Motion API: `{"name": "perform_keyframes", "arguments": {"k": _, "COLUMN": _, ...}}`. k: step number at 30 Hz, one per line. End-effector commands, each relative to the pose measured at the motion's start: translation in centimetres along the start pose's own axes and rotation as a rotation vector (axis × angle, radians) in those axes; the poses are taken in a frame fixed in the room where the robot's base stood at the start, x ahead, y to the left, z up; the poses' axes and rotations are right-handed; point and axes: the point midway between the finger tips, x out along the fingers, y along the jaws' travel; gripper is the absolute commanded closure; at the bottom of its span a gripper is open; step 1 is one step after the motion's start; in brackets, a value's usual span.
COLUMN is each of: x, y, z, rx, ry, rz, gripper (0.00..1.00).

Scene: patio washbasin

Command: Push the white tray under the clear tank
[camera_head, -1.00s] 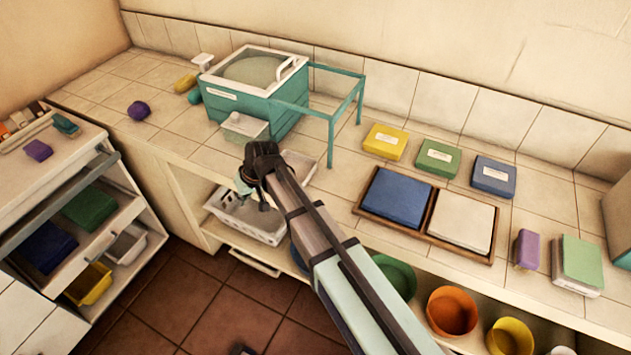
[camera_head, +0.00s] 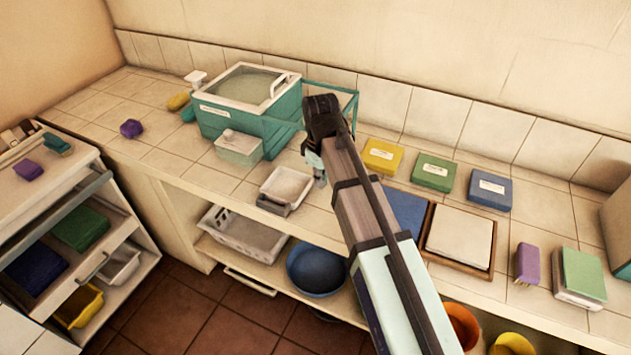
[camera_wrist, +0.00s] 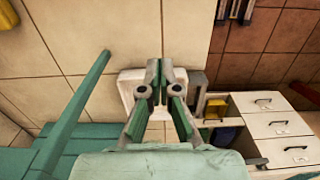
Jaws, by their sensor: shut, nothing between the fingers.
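The white tray (camera_head: 289,184) is shallow, with a grey handle at its front edge, and sits on the tiled counter near the front. The teal tank (camera_head: 231,122) with a white-rimmed clear lid (camera_head: 247,84) stands behind and left of it. A teal open frame (camera_head: 354,108) adjoins the tank's right side, partly hidden by my arm. My gripper (camera_head: 319,178) is shut and empty, just right of the tray; contact is unclear. In the wrist view, my shut fingers (camera_wrist: 160,72) overlap the tray (camera_wrist: 129,88), and a teal frame bar shows left.
A small pale box (camera_head: 238,147) stands before the tank, left of the tray. Yellow (camera_head: 383,156), green (camera_head: 434,172) and blue (camera_head: 490,189) boxes line the back right. A wooden holder (camera_head: 458,269) lies right of my arm. A white basket (camera_head: 245,240) and blue bowl (camera_head: 316,271) sit below.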

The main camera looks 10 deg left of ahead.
Motion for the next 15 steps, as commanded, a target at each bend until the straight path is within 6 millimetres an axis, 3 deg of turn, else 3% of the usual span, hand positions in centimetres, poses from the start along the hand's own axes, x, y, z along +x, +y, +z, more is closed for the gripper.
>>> {"name": "perform_keyframes", "arguments": {"k": 15, "x": 7.8, "y": -0.1, "z": 0.0, "rx": 0.002, "ry": 0.001, "rz": -0.002, "gripper": 1.00}}
